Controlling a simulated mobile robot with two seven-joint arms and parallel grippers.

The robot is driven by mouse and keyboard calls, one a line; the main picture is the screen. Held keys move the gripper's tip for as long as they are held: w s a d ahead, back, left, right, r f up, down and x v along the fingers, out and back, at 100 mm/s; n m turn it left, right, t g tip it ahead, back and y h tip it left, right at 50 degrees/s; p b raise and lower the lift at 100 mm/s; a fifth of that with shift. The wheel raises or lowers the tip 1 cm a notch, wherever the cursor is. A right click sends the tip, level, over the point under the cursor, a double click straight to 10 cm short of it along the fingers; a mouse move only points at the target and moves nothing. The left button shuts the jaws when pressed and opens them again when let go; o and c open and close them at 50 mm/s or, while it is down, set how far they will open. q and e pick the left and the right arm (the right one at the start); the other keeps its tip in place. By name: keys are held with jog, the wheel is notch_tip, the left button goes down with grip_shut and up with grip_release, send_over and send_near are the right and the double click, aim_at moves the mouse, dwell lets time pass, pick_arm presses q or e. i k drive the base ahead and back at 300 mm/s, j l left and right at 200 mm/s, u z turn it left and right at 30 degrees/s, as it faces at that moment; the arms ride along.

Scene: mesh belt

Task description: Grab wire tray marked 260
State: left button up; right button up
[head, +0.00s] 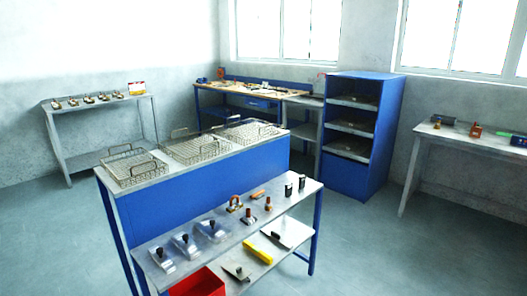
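Several wire trays with raised handles lie on the top of the blue bench (195,190). The left wire tray (133,168) is at the bench's left end. The middle wire tray (195,149) is beside it, and the right wire tray (250,131) is toward the far right end. I cannot read any marking, so I cannot tell which tray is marked 260. Neither of my grippers is in view.
A blue cabinet (362,135) and workbench (250,87) stand behind. Side tables stand left (105,103) and right (470,140). Grey floor is open around.

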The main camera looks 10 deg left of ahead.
aim_at(215, 139)
jog(key=i+l+u, duration=0.1)
jog(key=i, duration=0.55)
jog(key=i+l, duration=0.2)
jog(key=i, duration=0.45)
jog(key=j+u, duration=0.05)
